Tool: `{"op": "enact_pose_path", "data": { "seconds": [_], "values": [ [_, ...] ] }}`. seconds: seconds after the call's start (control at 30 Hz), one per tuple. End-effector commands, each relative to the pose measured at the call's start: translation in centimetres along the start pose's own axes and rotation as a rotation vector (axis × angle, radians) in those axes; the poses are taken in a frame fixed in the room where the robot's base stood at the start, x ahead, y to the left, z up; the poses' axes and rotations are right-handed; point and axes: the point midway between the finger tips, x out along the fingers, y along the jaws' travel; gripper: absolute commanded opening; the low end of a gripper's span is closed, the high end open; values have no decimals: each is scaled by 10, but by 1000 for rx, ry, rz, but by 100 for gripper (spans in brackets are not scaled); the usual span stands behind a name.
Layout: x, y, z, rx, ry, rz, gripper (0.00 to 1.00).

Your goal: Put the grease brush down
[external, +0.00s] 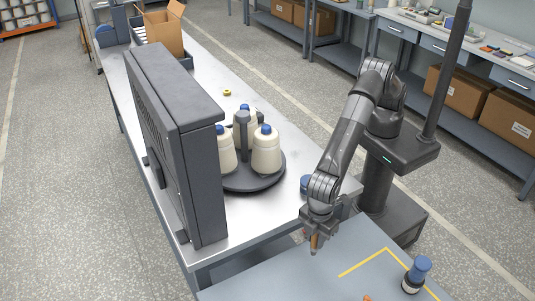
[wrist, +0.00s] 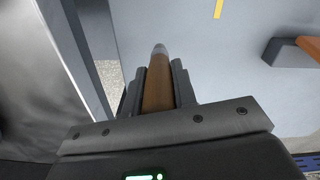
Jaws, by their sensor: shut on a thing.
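My gripper (external: 315,236) is shut on the grease brush (external: 314,244), whose brown handle points down in the external view. In the wrist view the brush (wrist: 158,85) shows as a brown shaft with a grey end, gripped between the two dark fingers (wrist: 157,92). The gripper is over the grey-blue tabletop (external: 275,265), near the edge facing the metal bench. The brush seems to be above the surface; I cannot tell whether it touches. The bristles cannot be made out.
Yellow tape (external: 386,250) marks a corner on the tabletop. A dark bottle with a blue cap (external: 417,274) stands at the right. A grey-blue block with a brown part (wrist: 290,52) lies right in the wrist view.

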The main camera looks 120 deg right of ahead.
Motion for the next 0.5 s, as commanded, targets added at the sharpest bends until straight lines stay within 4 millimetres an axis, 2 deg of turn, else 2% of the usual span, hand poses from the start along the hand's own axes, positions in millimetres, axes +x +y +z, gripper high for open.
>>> {"op": "enact_pose_path", "data": {
  "seconds": [0.3, 0.5],
  "values": [
    [36, 0, 0, 0, -1, 0, 3],
    [38, 0, 0, 0, 1, 0, 3]
  ]
}}
